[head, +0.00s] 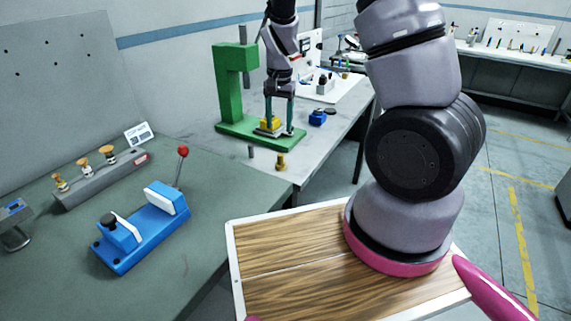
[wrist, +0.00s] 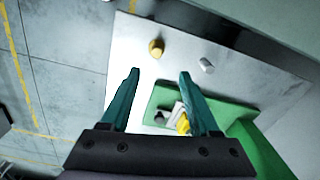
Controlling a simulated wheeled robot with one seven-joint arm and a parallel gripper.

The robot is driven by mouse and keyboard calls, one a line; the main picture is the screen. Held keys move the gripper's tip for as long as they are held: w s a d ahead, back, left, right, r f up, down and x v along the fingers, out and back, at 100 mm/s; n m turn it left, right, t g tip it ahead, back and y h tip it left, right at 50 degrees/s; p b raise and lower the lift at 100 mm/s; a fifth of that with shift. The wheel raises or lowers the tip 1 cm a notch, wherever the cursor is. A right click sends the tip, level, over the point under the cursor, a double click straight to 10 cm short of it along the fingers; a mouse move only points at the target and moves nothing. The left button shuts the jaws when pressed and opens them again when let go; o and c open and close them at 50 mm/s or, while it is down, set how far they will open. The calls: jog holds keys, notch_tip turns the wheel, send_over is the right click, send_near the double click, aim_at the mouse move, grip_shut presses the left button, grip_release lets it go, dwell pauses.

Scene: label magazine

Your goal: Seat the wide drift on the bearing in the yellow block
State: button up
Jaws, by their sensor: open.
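The yellow block (head: 269,124) sits on the base of the green press (head: 231,98). In the wrist view the yellow block (wrist: 184,123) is partly hidden by my right finger; a pale part beside it is too small to identify. A short brass piece (head: 281,163) stands on the grey bench in front of the press, with a slimmer grey pin (head: 251,152) to its left. The brass piece (wrist: 156,48) looks the wider of these two. My gripper (head: 279,129) is open and empty, fingers pointing down by the yellow block; its height above the base is unclear.
A blue block (head: 317,118) is right of the press. The press's upright and overhanging arm stand close left of my gripper. On the nearer green bench are a blue lever fixture (head: 145,228) and a grey rack (head: 100,178) with several brass-topped pieces. The bench front is mostly clear.

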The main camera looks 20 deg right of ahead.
aim_at(281, 155)
jog(key=f, duration=1.2)
jog(key=shift+d+f, duration=0.2)
grip_shut()
